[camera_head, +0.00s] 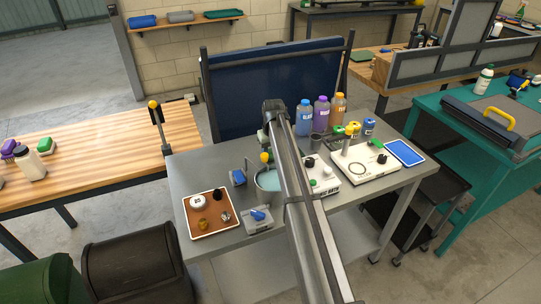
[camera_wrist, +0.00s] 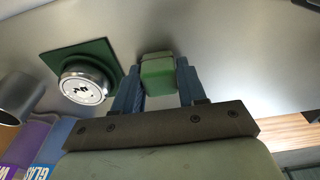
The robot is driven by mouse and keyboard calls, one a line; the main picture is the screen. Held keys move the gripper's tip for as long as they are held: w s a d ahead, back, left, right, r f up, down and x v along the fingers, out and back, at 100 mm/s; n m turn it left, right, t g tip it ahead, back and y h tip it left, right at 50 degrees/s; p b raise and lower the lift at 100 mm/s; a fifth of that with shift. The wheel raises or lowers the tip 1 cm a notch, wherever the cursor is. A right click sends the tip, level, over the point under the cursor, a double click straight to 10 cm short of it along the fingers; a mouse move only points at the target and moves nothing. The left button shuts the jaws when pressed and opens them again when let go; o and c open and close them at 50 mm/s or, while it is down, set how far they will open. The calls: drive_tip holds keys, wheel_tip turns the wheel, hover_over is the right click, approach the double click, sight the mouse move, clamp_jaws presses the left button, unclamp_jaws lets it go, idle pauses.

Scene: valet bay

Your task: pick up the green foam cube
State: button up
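The green foam cube (camera_wrist: 158,75) is in the wrist view, between the two blue fingers of my gripper (camera_wrist: 160,82). The fingers lie against its left and right sides, with no gap that I can see. I cannot tell whether the cube is touching the grey surface behind it. In the head view my arm crosses the metal table (camera_head: 215,169) and hides the cube and the fingertips.
In the wrist view, a round silver tin (camera_wrist: 84,84) on a green square (camera_wrist: 103,58) and a grey cup (camera_wrist: 18,98) are to the left. Blue (camera_head: 304,118), purple (camera_head: 321,114) and orange (camera_head: 338,109) bottles stand at the back. A brown tray (camera_head: 210,232) is at front left.

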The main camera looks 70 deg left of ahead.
drive_tip(key=c, duration=0.5)
wheel_tip(320, 180, up, 10)
idle(0.6)
drive_tip(key=o, duration=0.4)
drive_tip(key=c, duration=0.3)
drive_tip(key=w+n, duration=0.2)
drive_tip(key=n, duration=0.4)
drive_tip(key=w+n+g+h, duration=0.1)
drive_tip(key=w+n, duration=0.1)
drive_tip(key=n, duration=0.4)
drive_tip(key=w+r+n, duration=0.1)
drive_tip(key=w+n, duration=0.1)
drive_tip(key=n, duration=0.4)
drive_tip(key=shift+c, duration=0.2)
